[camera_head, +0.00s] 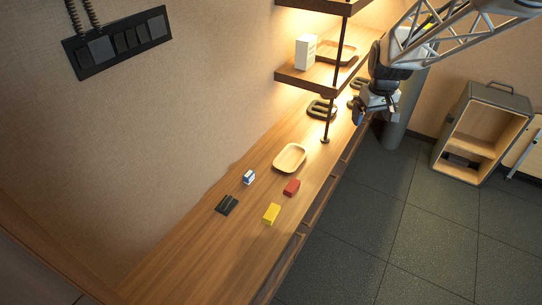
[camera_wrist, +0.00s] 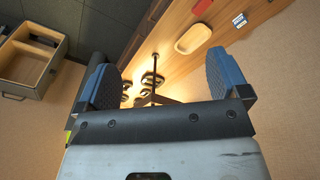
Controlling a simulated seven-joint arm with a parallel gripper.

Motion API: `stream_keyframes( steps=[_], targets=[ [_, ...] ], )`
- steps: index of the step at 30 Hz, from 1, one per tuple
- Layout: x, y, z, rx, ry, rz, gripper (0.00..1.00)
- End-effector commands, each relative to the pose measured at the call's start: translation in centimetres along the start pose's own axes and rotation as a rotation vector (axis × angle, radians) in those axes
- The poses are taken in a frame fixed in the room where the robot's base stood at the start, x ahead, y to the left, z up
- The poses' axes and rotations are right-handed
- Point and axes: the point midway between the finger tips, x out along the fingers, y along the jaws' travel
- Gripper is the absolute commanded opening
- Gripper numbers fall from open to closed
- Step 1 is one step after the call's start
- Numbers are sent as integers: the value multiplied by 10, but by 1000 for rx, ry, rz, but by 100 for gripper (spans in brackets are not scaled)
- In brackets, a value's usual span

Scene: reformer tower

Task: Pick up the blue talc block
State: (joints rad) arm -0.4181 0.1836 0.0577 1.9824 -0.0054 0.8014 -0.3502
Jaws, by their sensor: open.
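The blue talc block (camera_head: 248,177) is a small blue and white block on the wooden counter (camera_head: 175,250), left of a tray in the head view. It also shows small at the top of the wrist view (camera_wrist: 240,20). My gripper (camera_head: 364,108) is at the upper right of the head view, beside the shelf post and far from the block. In the wrist view its two blue-padded fingers (camera_wrist: 162,82) are wide apart with nothing held between them.
A wooden tray (camera_head: 281,166), a red block (camera_head: 291,188), a yellow block (camera_head: 271,213) and a black item (camera_head: 227,204) lie near the talc block. A shelf (camera_head: 310,78) with a white box (camera_head: 306,51) overhangs the counter's far end. An open cabinet (camera_head: 466,166) stands on the floor.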

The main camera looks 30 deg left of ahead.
Motion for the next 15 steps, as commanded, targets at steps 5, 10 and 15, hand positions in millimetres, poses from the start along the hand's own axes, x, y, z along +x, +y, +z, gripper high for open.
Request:
stream_keyframes(
  steps=[5, 10, 15],
  targets=[
    [34, -18, -42, -71, -10, -9, 94],
    [65, -36, -78, -137, -17, -16, 94],
    [100, -58, -112, -202, -25, -24, 94]
  ],
)
